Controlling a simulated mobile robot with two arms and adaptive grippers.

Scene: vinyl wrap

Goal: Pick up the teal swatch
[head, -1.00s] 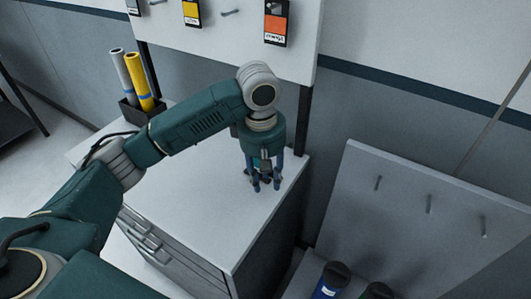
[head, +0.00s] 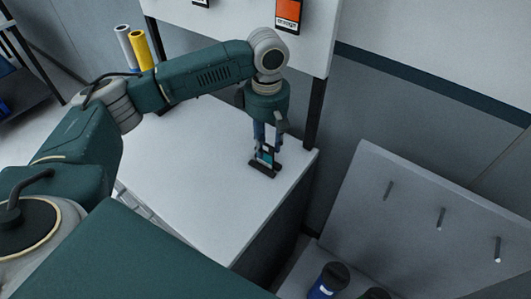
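The teal swatch (head: 267,156) shows as a small teal and pale patch with dark parts below it, near the back right of the white cabinet top. My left gripper (head: 267,148) points down over it, with its fingers around the swatch. The fingers appear closed on it, though they and the arm hide part of it. I cannot tell whether its dark lower end touches the cabinet top. My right gripper is not in view.
The white cabinet top (head: 215,195) is otherwise mostly clear. Yellow (head: 142,50) and silver (head: 124,45) rolls stand at its back left. An orange swatch (head: 288,12) hangs on the board behind. A grey pegged panel (head: 410,215) leans at right, near a blue-and-black container (head: 328,282).

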